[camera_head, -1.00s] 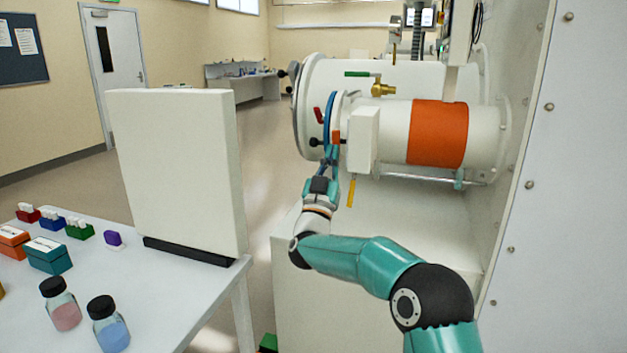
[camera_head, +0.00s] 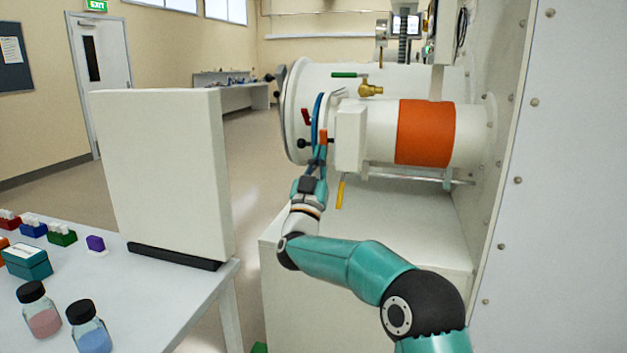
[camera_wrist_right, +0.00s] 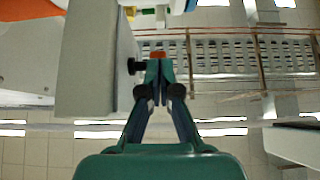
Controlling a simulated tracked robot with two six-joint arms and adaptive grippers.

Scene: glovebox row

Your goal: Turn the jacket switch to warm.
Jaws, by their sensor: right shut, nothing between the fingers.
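The white box (camera_head: 351,139) on the front of the small cylinder with the orange band (camera_head: 423,132) may carry the jacket switch; I see no label. In the right wrist view the box (camera_wrist_right: 92,60) has a black knob (camera_wrist_right: 135,66) on its side, just left of my fingertips. My right gripper (camera_head: 321,152) is shut and empty, left of the box. In the right wrist view its fingertips (camera_wrist_right: 159,68) are together, with a small orange-red part (camera_wrist_right: 158,54) just beyond them. Whether they touch it I cannot tell. My left gripper is not in view.
A yellow lever (camera_head: 341,191) hangs below the box. A red handle (camera_head: 306,116), a black knob (camera_head: 302,143) and a green-handled brass valve (camera_head: 370,89) are close by. A white upright panel (camera_head: 162,175) and bottles (camera_head: 89,330) stand on the table at left.

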